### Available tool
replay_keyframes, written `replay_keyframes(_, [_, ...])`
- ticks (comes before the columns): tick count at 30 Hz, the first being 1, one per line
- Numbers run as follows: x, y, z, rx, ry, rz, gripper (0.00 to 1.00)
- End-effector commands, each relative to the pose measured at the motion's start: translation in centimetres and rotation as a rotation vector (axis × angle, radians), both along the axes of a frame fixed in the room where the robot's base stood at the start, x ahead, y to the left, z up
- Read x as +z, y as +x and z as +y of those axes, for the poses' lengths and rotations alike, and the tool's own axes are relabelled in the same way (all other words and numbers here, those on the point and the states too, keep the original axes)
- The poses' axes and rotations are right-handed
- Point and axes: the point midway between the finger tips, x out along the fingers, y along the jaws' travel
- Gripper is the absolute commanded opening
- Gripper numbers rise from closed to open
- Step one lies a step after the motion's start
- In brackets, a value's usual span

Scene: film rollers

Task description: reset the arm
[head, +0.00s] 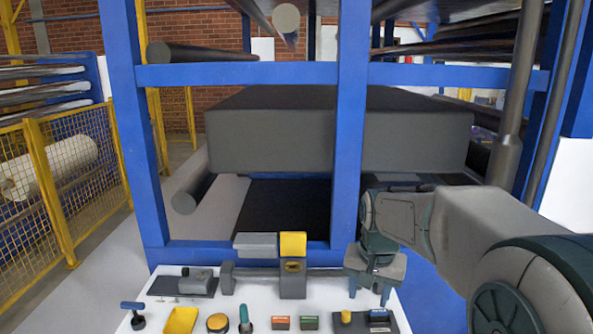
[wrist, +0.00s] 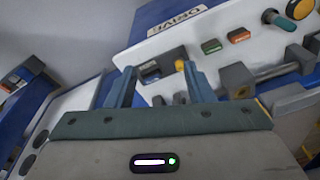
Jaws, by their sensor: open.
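My gripper (head: 369,293) hangs at the right end of the white panel (head: 260,318) in the head view, fingers pointing down. In the wrist view my gripper (wrist: 163,90) has its two blue fingers wide apart, with nothing held between them. Beyond the fingers, on the panel, are a small yellow knob (wrist: 180,65) and a dark block (wrist: 151,70). Whether the fingers touch anything cannot be told.
A grey bar fixture with a yellow block (head: 293,244) stands left of the gripper. A blue frame (head: 350,150) rises behind.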

Motion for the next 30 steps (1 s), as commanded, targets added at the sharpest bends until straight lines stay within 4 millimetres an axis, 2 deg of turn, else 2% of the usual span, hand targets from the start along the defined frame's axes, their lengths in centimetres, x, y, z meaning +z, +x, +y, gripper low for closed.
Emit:
replay_keyframes(1, [0.4, -1.9, 0.0, 0.030, -0.004, -0.015, 0.48])
replay_keyframes(9, [0.3, -11.0, 0.0, 0.205, -0.036, -0.073, 0.48])
replay_keyframes(15, [-1.1, -16.1, 0.0, 0.309, -0.058, -0.106, 0.48])
replay_keyframes(21, [-2.1, -18.2, -0.2, 0.356, -0.069, -0.120, 0.48])
replay_keyframes(30, [-2.2, -18.3, -0.2, 0.361, -0.070, -0.121, 0.48])
